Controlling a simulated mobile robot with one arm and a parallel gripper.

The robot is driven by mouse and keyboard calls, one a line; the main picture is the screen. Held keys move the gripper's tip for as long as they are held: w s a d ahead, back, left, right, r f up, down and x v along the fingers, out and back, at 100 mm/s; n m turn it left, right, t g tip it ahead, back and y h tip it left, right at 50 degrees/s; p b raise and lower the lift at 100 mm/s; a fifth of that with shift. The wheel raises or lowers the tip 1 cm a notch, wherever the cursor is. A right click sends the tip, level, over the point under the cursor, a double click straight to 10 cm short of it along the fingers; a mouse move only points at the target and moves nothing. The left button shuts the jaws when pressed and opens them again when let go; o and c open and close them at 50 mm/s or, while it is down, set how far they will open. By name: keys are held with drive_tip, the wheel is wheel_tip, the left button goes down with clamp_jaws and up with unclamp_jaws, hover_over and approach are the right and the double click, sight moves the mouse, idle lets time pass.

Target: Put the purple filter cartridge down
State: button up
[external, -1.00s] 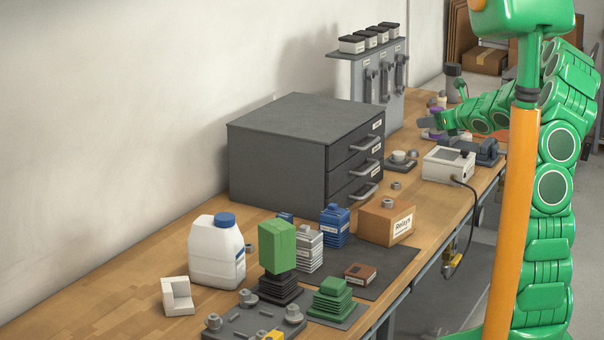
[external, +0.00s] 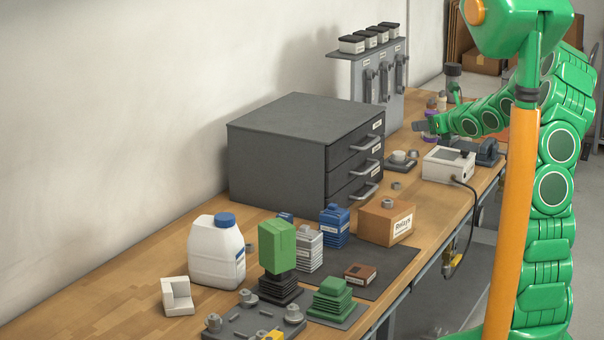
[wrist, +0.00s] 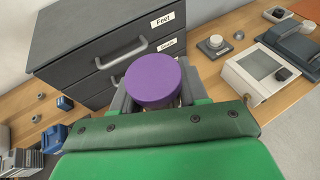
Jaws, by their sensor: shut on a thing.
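The purple filter cartridge (wrist: 153,82) is held between the grey fingers of my gripper (wrist: 155,97) in the wrist view, its round purple top facing the camera. In the external view my gripper (external: 422,126) is at the far part of the bench, and a bit of the purple cartridge (external: 432,124) shows there beside the fingers. The cartridge's lower end is hidden, so I cannot tell whether it touches the bench.
A grey drawer cabinet (external: 290,145) stands on the wooden bench (external: 130,290). A white boxy device (external: 447,165) and a small grey piece with a knob (external: 398,160) stand near my gripper. A grey rack (external: 383,85) stands against the wall behind.

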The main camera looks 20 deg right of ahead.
drive_tip(key=s+a+f+n+g+y, duration=0.2)
drive_tip(key=s+a, duration=0.1)
drive_tip(key=a, duration=0.2)
drive_tip(key=s+a+f+n+g+y, duration=0.1)
drive_tip(key=s+a+f+n+y, duration=0.1)
drive_tip(key=a, duration=0.4)
drive_tip(key=s+a+f+n+g+y, duration=0.2)
drive_tip(key=s+a+f+n, duration=0.1)
drive_tip(key=s+a, duration=0.1)
drive_tip(key=shift+s+a+f+g+y, duration=0.15)
drive_tip(key=shift+s+a+y, duration=0.05)
drive_tip(key=shift+a, duration=0.25)
drive_tip(key=shift+s+a+f+g+y, duration=0.15)
drive_tip(key=shift+a+y, duration=0.05)
drive_tip(key=shift+a, duration=0.25)
drive_tip(key=s+a+f+n+g+y, duration=0.1)
drive_tip(key=s+a+f+n+g, duration=0.25)
drive_tip(key=s, duration=0.45)
drive_tip(key=s+a+f+n+g+y, duration=0.1)
drive_tip(key=s+a+f+n+g, duration=0.15)
drive_tip(key=s+a+g, duration=0.4)
drive_tip(key=shift+s+d+f+n+t, duration=0.2)
drive_tip(key=shift+f+t, duration=0.25)
drive_tip(key=shift+f, duration=0.7)
drive_tip(key=shift+s+d+f+n+t, duration=0.1)
drive_tip(key=shift+s+d+f+t, duration=0.25)
drive_tip(key=shift+f, duration=0.8)
drive_tip(key=shift+s+d+f+n+t, duration=0.15)
drive_tip(key=shift+f+t, duration=0.35)
drive_tip(key=shift+f, duration=0.65)
